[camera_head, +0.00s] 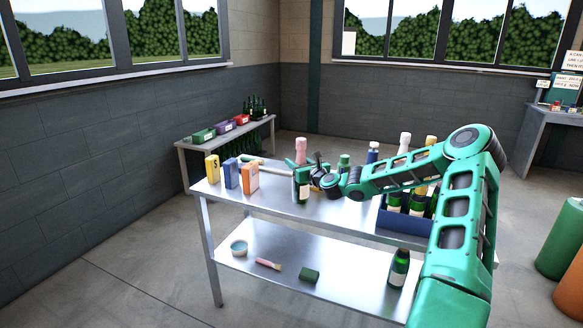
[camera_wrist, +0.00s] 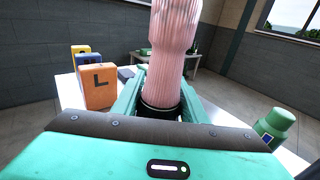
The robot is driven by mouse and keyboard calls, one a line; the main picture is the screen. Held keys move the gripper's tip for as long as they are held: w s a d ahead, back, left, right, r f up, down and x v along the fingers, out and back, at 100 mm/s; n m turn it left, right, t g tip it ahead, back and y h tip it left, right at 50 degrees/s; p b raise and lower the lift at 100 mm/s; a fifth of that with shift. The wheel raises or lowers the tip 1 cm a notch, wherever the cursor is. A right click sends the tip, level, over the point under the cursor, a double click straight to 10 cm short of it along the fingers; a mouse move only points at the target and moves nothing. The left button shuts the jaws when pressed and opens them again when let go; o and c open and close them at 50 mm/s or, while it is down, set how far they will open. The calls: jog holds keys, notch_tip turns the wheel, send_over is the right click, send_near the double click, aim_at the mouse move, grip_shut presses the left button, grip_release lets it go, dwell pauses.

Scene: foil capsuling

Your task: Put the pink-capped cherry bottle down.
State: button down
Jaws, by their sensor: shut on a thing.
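The pink-capped cherry bottle (camera_head: 301,152) is upright in my gripper (camera_head: 303,176), over the left-middle of the metal table (camera_head: 270,200). Its pale label shows below the fingers. In the wrist view the ribbed pink cap (camera_wrist: 172,50) rises between my gripper's two green fingers (camera_wrist: 160,98), which are shut on the bottle at its dark neck. I cannot tell whether the bottle's base touches the tabletop.
Yellow, blue and orange boxes (camera_head: 250,178) stand left of the bottle. A green-capped bottle (camera_head: 344,161) and a blue-capped bottle (camera_head: 373,152) stand to its right. A blue crate (camera_head: 402,221) with several bottles is at the right end. Bare tabletop lies in front.

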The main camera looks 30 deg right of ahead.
jog(key=shift+f, duration=0.25)
jog(key=c, duration=1)
grip_release()
jog(key=shift+f, duration=0.1)
jog(key=shift+c, duration=0.2)
